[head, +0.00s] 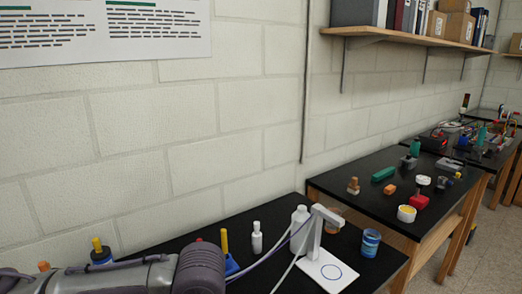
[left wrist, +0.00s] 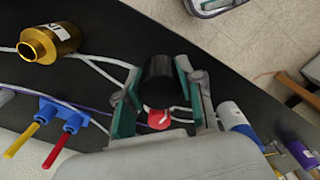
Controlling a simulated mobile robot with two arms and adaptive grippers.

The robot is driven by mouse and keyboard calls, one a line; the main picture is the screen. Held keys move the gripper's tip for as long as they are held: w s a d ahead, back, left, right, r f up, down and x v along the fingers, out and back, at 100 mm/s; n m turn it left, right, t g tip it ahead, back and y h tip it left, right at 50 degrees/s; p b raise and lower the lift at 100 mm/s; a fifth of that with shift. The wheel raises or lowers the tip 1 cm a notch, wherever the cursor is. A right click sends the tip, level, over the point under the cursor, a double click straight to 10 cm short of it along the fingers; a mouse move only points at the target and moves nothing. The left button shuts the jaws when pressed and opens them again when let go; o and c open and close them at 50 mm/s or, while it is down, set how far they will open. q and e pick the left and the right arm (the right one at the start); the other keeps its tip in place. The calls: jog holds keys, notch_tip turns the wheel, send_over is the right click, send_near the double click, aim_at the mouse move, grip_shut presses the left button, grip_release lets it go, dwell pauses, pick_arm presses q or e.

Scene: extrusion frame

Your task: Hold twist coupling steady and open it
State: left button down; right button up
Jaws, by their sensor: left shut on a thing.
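In the left wrist view my left gripper (left wrist: 158,98) has its two teal-padded fingers on either side of a black cylinder (left wrist: 158,76), and it is shut on it. A small red part (left wrist: 159,119) shows just below the cylinder, close to my palm; I cannot tell if it belongs to the same piece. The black cylinder may be the twist coupling, but its joint is not visible. In the head view only my left arm shows at the bottom left, and the held piece is hidden. My right gripper is in neither view.
A gold, necked cylinder (left wrist: 50,44) and a blue holder (left wrist: 66,117) with red and yellow pieces are left of my gripper. A blue-and-white cylinder (left wrist: 233,118) is at right. Thin cables cross the black table. A white stand (head: 322,262) and white bottle (head: 299,226) stand nearby.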

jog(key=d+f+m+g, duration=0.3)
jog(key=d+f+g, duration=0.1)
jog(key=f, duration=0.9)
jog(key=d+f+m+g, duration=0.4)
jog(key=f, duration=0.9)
pick_arm(q)
jog(key=s+a+f+m, duration=0.1)
jog(key=s+a+m, duration=0.1)
jog(key=a+m, duration=0.8)
jog(key=m, duration=0.6)
jog(key=shift+s+a+f, duration=0.15)
jog(key=shift+a+f, duration=0.05)
jog(key=shift+a, duration=0.15)
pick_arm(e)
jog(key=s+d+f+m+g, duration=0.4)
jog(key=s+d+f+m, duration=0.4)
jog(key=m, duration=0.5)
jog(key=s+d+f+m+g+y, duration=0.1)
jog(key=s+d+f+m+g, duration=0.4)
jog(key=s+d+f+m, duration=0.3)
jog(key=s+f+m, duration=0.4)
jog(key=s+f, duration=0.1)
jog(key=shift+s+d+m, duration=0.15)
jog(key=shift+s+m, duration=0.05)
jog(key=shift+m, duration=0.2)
